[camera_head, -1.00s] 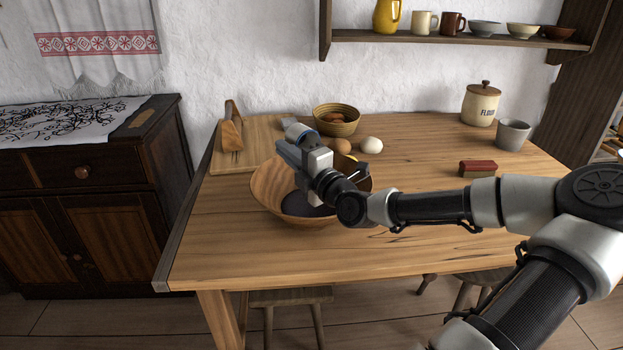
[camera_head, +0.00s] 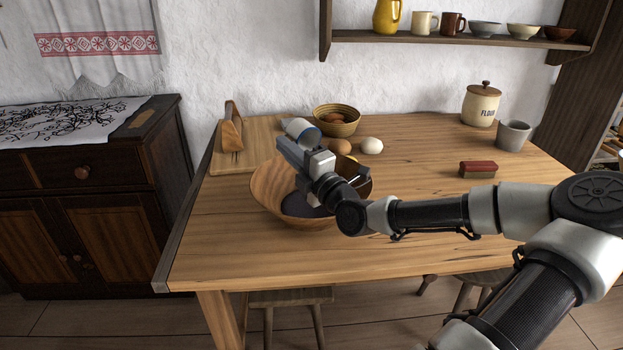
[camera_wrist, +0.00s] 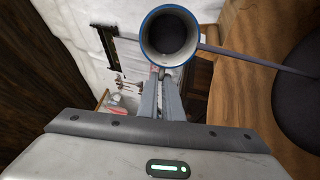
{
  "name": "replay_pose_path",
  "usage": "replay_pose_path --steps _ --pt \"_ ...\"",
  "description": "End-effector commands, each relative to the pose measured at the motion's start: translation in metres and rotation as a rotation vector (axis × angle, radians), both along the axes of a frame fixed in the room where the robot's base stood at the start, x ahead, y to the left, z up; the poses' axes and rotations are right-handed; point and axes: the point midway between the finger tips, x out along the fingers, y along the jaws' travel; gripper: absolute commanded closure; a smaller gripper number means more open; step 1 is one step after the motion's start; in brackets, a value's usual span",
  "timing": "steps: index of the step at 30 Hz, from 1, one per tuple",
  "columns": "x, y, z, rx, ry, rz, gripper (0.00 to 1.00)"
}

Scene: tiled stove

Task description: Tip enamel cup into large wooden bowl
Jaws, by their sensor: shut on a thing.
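The enamel cup (camera_head: 299,130) is pale with a blue rim and lies tilted in the air above the far side of the large wooden bowl (camera_head: 268,190). In the wrist view the cup (camera_wrist: 146,38) shows its round blue rim and dark inside at the top. My gripper (camera_head: 289,147) is shut on the cup; in the wrist view its fingers (camera_wrist: 164,74) meet the cup's lower side. The bowl (camera_wrist: 238,70) fills the right of the wrist view, with a dark round area inside. My gripper and wrist hide part of the bowl.
Behind the bowl lie a brown egg (camera_head: 340,147) and a white egg (camera_head: 372,146), near a small bowl (camera_head: 337,128). A cutting board (camera_head: 262,132) is at left. A brush (camera_head: 478,168), flour jar (camera_head: 481,106) and grey cup (camera_head: 513,136) stand right. The front of the table is clear.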

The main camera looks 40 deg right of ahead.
Motion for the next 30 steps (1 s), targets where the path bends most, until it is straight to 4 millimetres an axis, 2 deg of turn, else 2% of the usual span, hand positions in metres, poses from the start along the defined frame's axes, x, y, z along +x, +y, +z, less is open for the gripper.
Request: replay_pose_path --steps 30 --pt "-0.005 0.001 0.011 -0.004 -0.113 0.0 1.0"
